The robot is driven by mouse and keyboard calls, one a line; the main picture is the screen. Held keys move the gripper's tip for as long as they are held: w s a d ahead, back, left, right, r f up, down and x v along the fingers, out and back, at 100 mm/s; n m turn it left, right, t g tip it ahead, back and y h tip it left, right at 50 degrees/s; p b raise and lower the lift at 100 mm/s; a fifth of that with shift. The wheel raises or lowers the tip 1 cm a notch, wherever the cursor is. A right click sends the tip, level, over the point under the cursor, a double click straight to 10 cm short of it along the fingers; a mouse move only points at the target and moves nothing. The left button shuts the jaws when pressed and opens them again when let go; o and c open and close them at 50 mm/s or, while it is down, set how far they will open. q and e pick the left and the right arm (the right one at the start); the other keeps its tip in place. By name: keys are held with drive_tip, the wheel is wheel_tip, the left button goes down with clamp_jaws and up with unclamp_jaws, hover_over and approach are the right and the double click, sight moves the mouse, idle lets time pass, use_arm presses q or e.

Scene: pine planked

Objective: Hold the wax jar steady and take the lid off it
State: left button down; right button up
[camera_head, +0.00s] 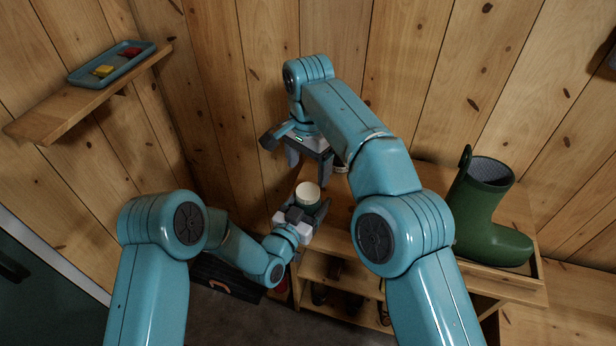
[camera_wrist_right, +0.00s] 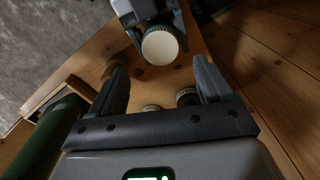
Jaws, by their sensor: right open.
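The wax jar (camera_head: 309,206) stands upright with its round cream lid (camera_head: 308,190) on top. The lid also shows in the right wrist view (camera_wrist_right: 160,47). My left gripper (camera_head: 305,212) is shut on the jar, its fingers at the jar's sides below the lid. Much of the jar's body is hidden by the fingers. My right gripper (camera_head: 309,168) is open and empty, above and behind the jar in the head view, apart from the lid. In the right wrist view its two fingers (camera_wrist_right: 158,72) are spread wide, with the lid beyond their tips.
A wooden bench (camera_head: 525,284) holds a green boot (camera_head: 484,220) at right. Small round containers (camera_wrist_right: 187,96) sit below my right gripper. A wall shelf (camera_head: 50,116) at upper left carries a blue tray (camera_head: 90,77). Plank walls stand close behind.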

sight(308, 192)
wheel_tip(308, 192, down, 7)
drive_tip(key=shift+f, duration=0.1)
drive_tip(key=shift+c, duration=0.3)
drive_tip(key=c, duration=1)
drive_tip(key=shift+c, duration=0.2)
